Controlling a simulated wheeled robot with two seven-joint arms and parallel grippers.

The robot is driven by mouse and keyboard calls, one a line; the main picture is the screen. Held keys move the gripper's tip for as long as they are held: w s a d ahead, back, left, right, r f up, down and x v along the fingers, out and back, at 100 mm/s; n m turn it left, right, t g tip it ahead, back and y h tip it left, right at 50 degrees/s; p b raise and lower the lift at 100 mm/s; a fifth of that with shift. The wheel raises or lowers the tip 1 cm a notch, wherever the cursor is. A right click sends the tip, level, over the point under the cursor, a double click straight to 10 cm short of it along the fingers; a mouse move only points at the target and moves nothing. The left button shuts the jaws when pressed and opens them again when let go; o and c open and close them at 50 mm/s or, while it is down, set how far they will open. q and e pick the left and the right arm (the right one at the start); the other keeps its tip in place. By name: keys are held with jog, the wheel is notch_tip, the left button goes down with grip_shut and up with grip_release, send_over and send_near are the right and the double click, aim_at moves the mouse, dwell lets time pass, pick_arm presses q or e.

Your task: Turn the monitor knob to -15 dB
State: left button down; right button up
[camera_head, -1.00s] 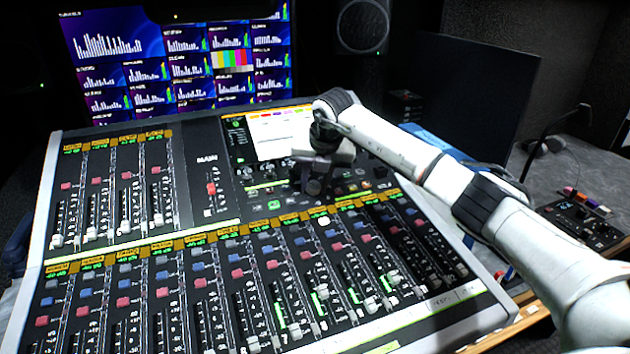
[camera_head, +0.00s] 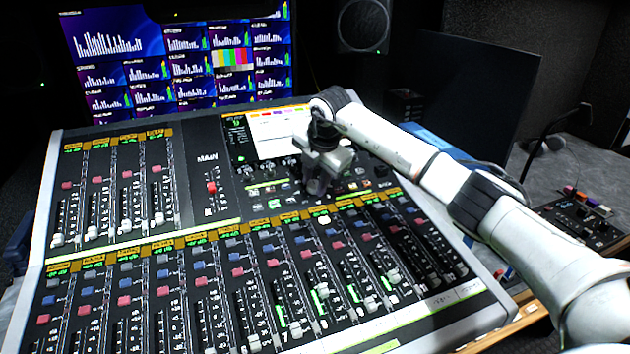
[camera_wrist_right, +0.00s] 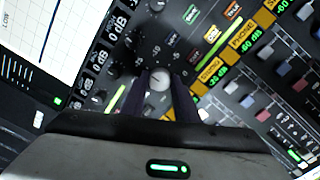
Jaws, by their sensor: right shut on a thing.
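The monitor knob (camera_wrist_right: 160,79) is a small round knob with a pale top, seen in the right wrist view on the dark panel below the mixer's screen. My right gripper (camera_wrist_right: 160,98) has its two dark fingers on either side of the knob and is shut on it. In the head view, my right gripper (camera_head: 319,185) points down at the panel and hides the knob. My left gripper is not in view.
The mixing console (camera_head: 190,232) fills the middle, with rows of faders and coloured buttons close around the gripper. Its built-in screen (camera_head: 268,134) lies just behind. A wall of monitors (camera_head: 180,55) stands at the back. A small control box (camera_head: 580,222) sits at the right.

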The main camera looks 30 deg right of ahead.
dwell(0.5)
jog(key=o, duration=1.1)
jog(key=v, duration=1)
jog(key=shift+r+b, duration=0.2)
jog(key=shift+b, duration=0.1)
